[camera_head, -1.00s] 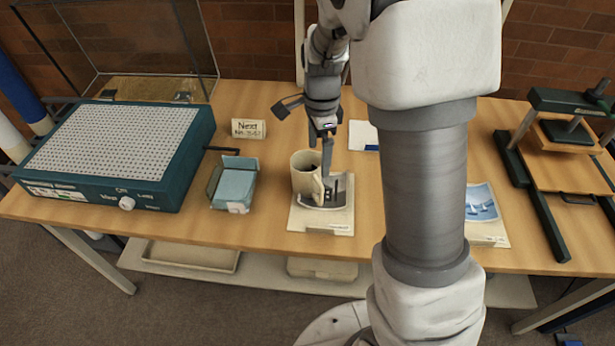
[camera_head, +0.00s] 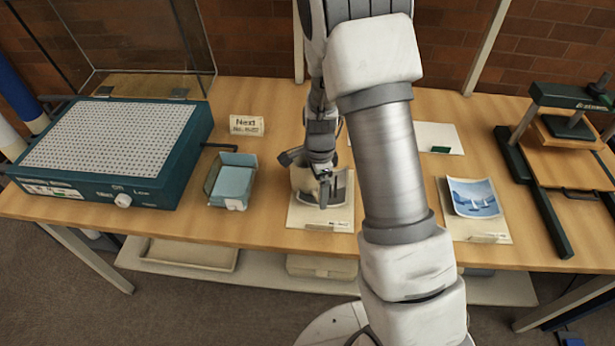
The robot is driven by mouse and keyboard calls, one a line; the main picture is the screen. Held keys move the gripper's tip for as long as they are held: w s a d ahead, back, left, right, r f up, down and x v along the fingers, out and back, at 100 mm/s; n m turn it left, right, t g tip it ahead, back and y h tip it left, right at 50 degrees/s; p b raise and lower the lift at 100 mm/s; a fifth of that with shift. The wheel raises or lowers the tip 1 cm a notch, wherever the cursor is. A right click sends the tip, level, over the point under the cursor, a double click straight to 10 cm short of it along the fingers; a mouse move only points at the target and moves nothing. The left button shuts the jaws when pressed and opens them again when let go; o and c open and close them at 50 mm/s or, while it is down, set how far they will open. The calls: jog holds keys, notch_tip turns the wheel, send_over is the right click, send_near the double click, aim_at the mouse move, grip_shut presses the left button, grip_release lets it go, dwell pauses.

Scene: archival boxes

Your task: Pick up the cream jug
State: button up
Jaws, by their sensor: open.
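The cream jug (camera_head: 301,180) stands on a pale mat (camera_head: 302,218) near the front middle of the table. My gripper (camera_head: 323,197) is open and points down at the jug, over its right side where the handle showed before. It covers much of the jug, and I cannot tell whether a finger touches it. A curved dark-faced print (camera_head: 342,190) lies on the mat just right of the jug.
A blue-filled tray (camera_head: 232,183) stands left of the jug, with a "Next" sign (camera_head: 246,125) behind it. A large teal perforated box (camera_head: 115,145) fills the left. A sailboat picture (camera_head: 473,198) and a green press (camera_head: 570,120) are at right.

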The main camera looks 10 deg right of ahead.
jog(key=shift+f, duration=0.35)
grip_shut()
dwell(0.3)
